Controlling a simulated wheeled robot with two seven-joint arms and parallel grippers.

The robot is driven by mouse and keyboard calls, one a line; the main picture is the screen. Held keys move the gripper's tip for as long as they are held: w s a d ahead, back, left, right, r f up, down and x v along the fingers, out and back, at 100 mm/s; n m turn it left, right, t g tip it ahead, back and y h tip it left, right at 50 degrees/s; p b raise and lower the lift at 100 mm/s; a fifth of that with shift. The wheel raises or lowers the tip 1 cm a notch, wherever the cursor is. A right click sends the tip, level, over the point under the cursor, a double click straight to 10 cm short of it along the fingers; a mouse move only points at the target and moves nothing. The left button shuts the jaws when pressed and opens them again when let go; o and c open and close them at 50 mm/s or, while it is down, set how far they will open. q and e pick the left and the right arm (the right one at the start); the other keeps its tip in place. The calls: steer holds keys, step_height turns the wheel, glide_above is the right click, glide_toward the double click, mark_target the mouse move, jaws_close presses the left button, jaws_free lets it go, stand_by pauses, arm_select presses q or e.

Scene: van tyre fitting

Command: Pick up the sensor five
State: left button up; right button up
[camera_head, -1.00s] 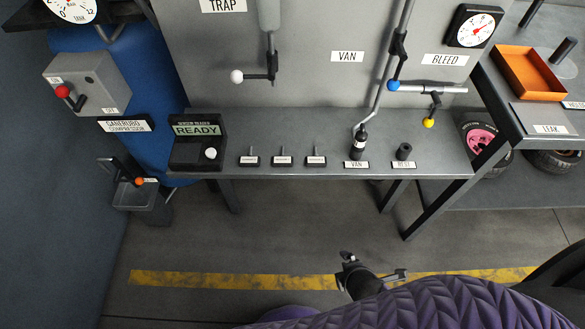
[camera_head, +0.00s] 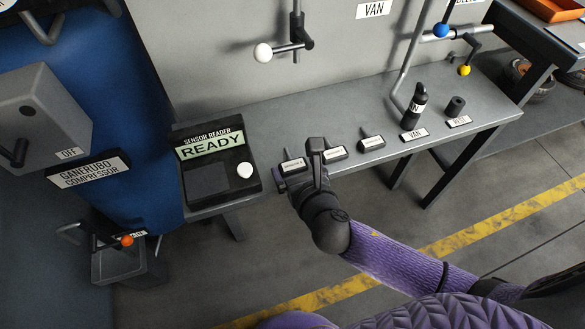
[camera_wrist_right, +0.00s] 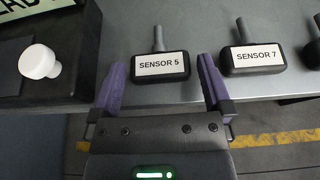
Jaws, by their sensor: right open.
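Sensor five, a small black block with a white label and a grey stem, lies on the grey bench (camera_head: 270,115). In the right wrist view sensor 5 (camera_wrist_right: 160,67) is upright, stem pointing away, just ahead of the fingertips. In the head view sensor 5 (camera_head: 292,164) is the leftmost of three labelled sensors, partly crowded by my gripper. My right gripper (camera_head: 298,168) is open and empty at the bench's front edge. In the wrist view its purple fingers (camera_wrist_right: 161,72) are spread on either side of the sensor's near side. My left gripper is out of view.
Sensor 7 (camera_wrist_right: 254,58) sits close to the right, with a third sensor (camera_head: 372,142) beyond. The sensor reader (camera_head: 216,192), showing READY, stands to the left with a white knob (camera_head: 244,170).

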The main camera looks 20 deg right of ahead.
steer(key=shift+w+f, duration=0.2)
steer(key=shift+w, duration=0.15)
steer(key=shift+r, duration=0.1)
steer(key=c, duration=0.9)
steer(key=shift+c, duration=0.4)
